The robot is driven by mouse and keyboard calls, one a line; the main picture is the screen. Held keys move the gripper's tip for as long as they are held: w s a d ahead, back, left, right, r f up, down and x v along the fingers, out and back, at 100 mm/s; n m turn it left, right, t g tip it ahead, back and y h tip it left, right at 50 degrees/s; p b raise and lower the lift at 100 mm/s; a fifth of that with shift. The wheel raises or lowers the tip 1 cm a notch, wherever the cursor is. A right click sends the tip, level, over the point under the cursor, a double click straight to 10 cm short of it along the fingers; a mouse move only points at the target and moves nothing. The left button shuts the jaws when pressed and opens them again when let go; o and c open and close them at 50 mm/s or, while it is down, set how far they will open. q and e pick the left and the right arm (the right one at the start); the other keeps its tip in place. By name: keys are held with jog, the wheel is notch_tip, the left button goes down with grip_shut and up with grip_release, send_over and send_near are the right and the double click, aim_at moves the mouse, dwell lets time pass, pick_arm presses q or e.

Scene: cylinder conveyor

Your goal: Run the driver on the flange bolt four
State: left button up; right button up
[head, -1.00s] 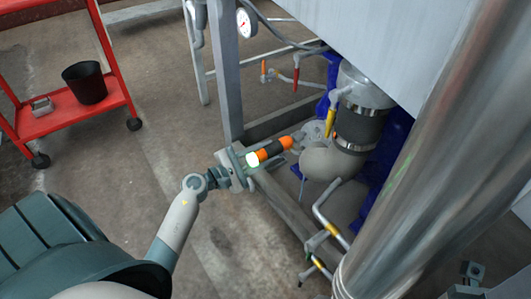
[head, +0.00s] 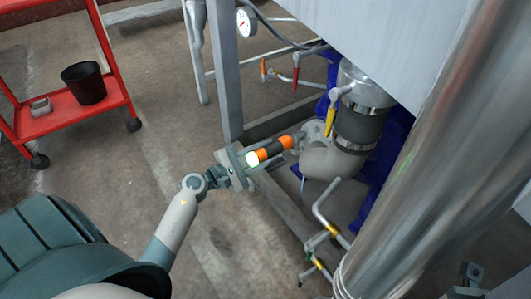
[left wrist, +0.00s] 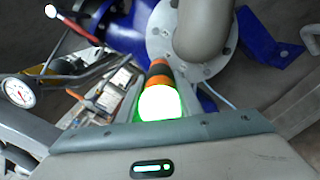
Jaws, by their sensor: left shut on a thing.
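The driver (head: 272,150) is orange and black with a glowing pale-green end. My left gripper (head: 246,163) is shut on it near the glowing end. The driver points up and right toward the grey flange (head: 316,129) on the pipe elbow. In the left wrist view the driver (left wrist: 160,76) points away from me, its far end against or just in front of the lower left rim of the round flange (left wrist: 226,68). Several bolts show around the flange face. The driver's tip is hidden there, so I cannot tell whether it sits on a bolt or which one.
Grey frame legs (head: 224,70) stand left of the pipe. A yellow valve handle (head: 330,121) and thin pipes with valves lie close by. A large metal cylinder (head: 425,190) fills the right. A red cart (head: 60,122) with a black bin (head: 84,83) stands far left.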

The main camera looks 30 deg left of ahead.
pick_arm(q)
jog(key=shift+w+d+r, duration=0.1)
jog(key=shift+w+d, duration=0.15)
jog(key=shift+w, duration=0.45)
dwell(1.1)
jog(key=shift+w+d+r+b, duration=0.1)
jog(key=shift+w+b, duration=0.15)
jog(key=shift+b, duration=0.1)
dwell(1.3)
jog(key=shift+s, duration=0.3)
jog(key=shift+b+v, duration=0.5)
jog(key=shift+v, duration=0.95)
